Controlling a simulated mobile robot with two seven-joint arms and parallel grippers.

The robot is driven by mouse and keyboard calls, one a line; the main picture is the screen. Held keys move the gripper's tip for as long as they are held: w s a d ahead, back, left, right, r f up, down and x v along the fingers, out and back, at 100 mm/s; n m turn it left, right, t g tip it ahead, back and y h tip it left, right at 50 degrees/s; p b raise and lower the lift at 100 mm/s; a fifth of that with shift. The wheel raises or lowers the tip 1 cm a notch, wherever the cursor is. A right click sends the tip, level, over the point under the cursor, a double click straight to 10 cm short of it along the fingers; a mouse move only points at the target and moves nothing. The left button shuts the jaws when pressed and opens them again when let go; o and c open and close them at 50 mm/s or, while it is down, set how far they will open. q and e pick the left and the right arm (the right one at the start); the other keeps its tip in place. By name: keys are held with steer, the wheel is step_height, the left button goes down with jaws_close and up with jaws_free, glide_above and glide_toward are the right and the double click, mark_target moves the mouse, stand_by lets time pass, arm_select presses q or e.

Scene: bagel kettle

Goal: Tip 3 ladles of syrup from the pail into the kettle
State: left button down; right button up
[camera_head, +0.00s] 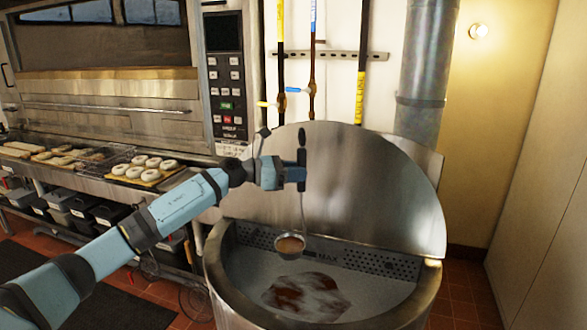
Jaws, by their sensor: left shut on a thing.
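The kettle (228,283) is a large round steel vessel with its lid (375,195) raised at the back. It holds greyish liquid with a dark red-brown patch (300,292) on it. My left gripper (298,172) is shut on the ladle's handle (302,148) above the kettle. The ladle's bowl (289,245) hangs inside the kettle opening, above the liquid, and looks roughly level with something brownish in it. The pail is not in view. My right gripper is not in view.
An oven with a control panel (227,95) stands at the left. Bagels (144,168) lie on boards on the ledge before it, with dark bins (80,208) below. Pipes (361,60) with valves run down the wall behind the kettle. Tiled floor shows at the right.

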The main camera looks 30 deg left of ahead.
arm_select(q)
steer(key=s+d+f+m+t+b, duration=0.1)
steer(key=s+d+f+m+b, duration=0.3)
steer(key=s+d+f+m, duration=0.55)
steer(key=s+d+f+m+b, duration=0.35)
steer(key=s+d+f, duration=0.3)
steer(key=f, duration=0.55)
steer(key=w+a+r+n+p, duration=0.3)
steer(key=a+r, duration=0.1)
steer(key=r, duration=0.3)
steer(key=w+a+r+n+p, duration=0.3)
steer(key=w+a+r, duration=0.1)
steer(key=r, duration=0.4)
steer(key=w+a+r+n+g+p, duration=0.1)
steer(key=w+a+r+n+p, duration=0.2)
steer(key=r, duration=0.5)
steer(key=shift+w+a+n+p, duration=0.4)
steer(key=shift+w+n+p, duration=0.2)
steer(key=shift+w, duration=0.15)
